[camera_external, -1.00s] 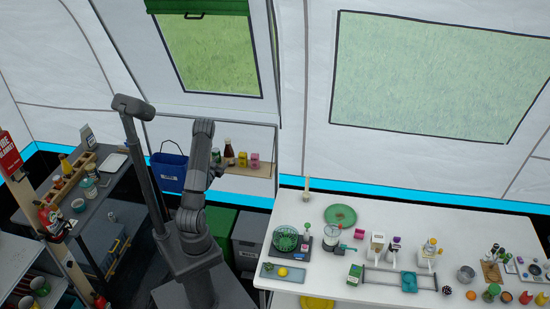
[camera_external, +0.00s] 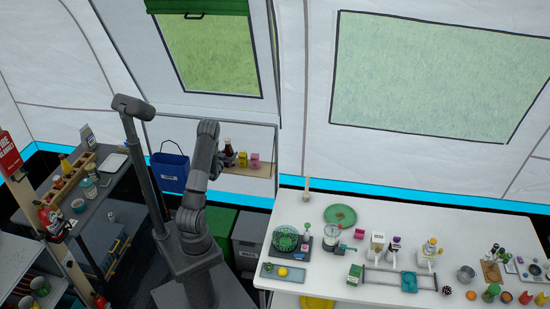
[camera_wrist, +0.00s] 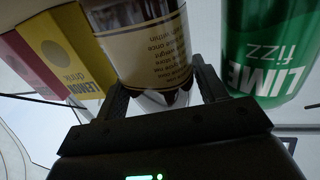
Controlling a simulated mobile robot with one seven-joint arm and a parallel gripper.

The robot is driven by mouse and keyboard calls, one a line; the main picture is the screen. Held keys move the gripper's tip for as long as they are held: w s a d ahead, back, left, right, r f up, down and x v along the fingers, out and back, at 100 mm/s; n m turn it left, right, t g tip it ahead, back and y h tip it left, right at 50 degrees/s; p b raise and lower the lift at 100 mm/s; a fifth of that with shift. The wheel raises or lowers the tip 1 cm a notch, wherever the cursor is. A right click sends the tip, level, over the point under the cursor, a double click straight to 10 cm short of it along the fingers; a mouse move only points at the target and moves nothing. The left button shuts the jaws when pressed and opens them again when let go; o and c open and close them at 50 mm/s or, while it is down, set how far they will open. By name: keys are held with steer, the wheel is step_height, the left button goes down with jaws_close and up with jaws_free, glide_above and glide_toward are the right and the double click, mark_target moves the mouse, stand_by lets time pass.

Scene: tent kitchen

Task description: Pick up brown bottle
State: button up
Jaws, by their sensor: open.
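The brown bottle (camera_external: 228,145) stands on a small wall shelf at the back, in front of the tent window panel. In the wrist view the bottle (camera_wrist: 148,45) shows upside down with a cream label, close up. My gripper (camera_wrist: 162,95) is open, with one finger on each side of the bottle's lower visible part. I cannot tell whether the fingers touch it. In the external view my gripper (camera_external: 226,160) is at the shelf, right by the bottle, and partly covers it.
A green lime fizz can (camera_wrist: 268,50) is close to the right finger in the wrist view. A yellow carton (camera_wrist: 72,45) and a pink one (camera_wrist: 30,65) are on the left. The shelf (camera_external: 262,170) holds small boxes (camera_external: 255,160) right of the bottle.

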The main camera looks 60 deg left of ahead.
steer(key=c, duration=0.9)
steer(key=shift+r, duration=0.15)
steer(key=shift+c, duration=0.2)
